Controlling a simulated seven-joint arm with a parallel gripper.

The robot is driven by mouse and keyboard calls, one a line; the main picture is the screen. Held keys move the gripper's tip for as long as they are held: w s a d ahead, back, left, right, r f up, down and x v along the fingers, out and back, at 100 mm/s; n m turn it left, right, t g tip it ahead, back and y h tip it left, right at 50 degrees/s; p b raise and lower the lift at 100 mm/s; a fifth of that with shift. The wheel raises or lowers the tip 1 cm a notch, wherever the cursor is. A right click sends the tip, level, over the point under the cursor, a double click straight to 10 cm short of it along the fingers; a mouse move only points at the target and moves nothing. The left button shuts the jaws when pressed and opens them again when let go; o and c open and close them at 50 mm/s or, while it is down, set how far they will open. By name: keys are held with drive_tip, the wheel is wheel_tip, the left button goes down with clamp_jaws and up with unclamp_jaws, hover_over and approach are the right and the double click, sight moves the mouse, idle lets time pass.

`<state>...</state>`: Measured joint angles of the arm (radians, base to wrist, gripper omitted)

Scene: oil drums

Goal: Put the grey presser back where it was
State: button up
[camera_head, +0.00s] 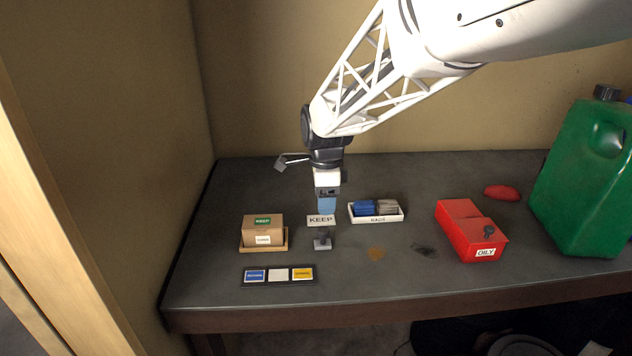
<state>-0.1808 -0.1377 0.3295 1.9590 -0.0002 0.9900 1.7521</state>
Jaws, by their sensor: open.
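A small grey presser (322,244) with a dark knob stands upright on the dark table, just in front of a white KEEP sign (321,220). My gripper (327,206) points down just above and behind the sign. It is open. A blue patch shows at its lower end; I cannot tell whether that is part of the gripper or something behind it. The presser appears apart from the gripper, though the sign may hide the fingertips.
A white RACK tray (376,219) holds blue and grey blocks. A cardboard box (263,230) sits on a wooden tray (243,248). A card strip (278,284) lies in front. A red OILY box (470,230), red cloth (502,193) and green can (588,180) stand right. Brown and dark stains mark the table.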

drive_tip(key=shift+s, duration=0.1)
drive_tip(key=s+d+r+n+t, duration=0.1)
drive_tip(key=s+d+n, duration=0.2)
drive_tip(key=s+n, duration=0.3)
drive_tip(key=s+d+r+n, duration=0.1)
drive_tip(key=s+d+n, duration=0.3)
drive_tip(key=s, duration=1)
drive_tip(key=s+d+r+n+t, duration=0.1)
drive_tip(key=s+d+n, duration=0.3)
drive_tip(key=s+n, duration=0.3)
drive_tip(key=shift+s+d+r+n+t, duration=0.3)
drive_tip(key=shift+s+n, duration=0.1)
drive_tip(key=shift+s, duration=1.5)
